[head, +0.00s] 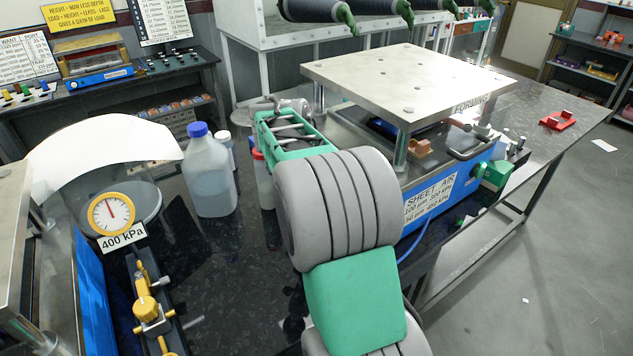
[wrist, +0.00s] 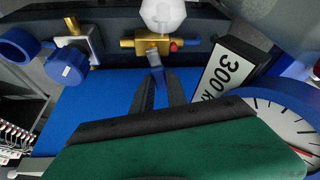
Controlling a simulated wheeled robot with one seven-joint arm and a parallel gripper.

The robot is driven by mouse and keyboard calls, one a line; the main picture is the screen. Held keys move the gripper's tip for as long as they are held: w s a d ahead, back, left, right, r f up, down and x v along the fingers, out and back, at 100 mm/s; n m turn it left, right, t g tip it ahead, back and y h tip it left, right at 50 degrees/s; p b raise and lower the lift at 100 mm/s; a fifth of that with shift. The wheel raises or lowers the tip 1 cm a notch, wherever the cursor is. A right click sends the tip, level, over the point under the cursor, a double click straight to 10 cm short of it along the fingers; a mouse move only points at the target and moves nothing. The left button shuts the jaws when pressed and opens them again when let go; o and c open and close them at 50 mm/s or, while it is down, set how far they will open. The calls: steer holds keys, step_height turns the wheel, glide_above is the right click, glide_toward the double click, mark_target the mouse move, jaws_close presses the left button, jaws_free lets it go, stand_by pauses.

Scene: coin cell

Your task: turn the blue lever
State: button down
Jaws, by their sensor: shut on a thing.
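The blue lever (wrist: 158,79) shows in the wrist view as a short handle below a brass valve body (wrist: 148,43) with a red end. My gripper (wrist: 158,84) has its two dark fingers closed around the lever, one on each side. The far part of the lever is visible between the fingertips. In the head view my own arm fills the middle, and I cannot make out the fingers or this lever there.
In the wrist view, a blue knob (wrist: 66,66) is left of the valve. A 300 kPa label (wrist: 225,80) and a gauge (wrist: 290,125) are at right, close to my gripper. The head view shows a 400 kPa gauge (head: 111,214) and a bottle (head: 208,178).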

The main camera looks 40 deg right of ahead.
steer(key=shift+s+m+g+p, duration=0.2)
steer(key=shift+m+g, duration=0.05)
steer(key=shift+m, duration=0.45)
steer(key=shift+s+m+g+p, duration=0.15)
steer(key=shift+m+g, duration=0.1)
steer(key=shift+m, duration=0.45)
steer(key=shift+d, duration=0.1)
steer(key=c, duration=1.3)
jaws_free()
steer(key=p+v, duration=0.1)
steer(key=v, duration=0.6)
steer(key=shift+r, duration=0.4)
steer(key=s+a+f+n+t+y, duration=0.1)
steer(key=s+a+f+n, duration=0.1)
steer(key=s+a+n, duration=0.2)
steer(key=s+a+f+n+t+y, duration=0.1)
steer(key=s+a+n, duration=0.4)
steer(key=a, duration=0.8)
steer(key=s+a+f+n+t+y, duration=0.1)
steer(key=s+a+f+n+y, duration=0.1)
steer(key=s+a+n, duration=0.3)
steer(key=shift+a+f+n+t+y, duration=0.1)
steer(key=shift+a+f+n+t, duration=0.1)
steer(key=shift+a+n, duration=0.55)
steer(key=shift+a+f+n+t+y, duration=0.1)
steer(key=shift+a+f+n, duration=0.1)
steer(key=shift+a+n, duration=0.5)
steer(key=shift+a+f+n+t+y, duration=0.15)
steer(key=shift+a+n, duration=0.3)
steer(key=shift+n, duration=0.6)
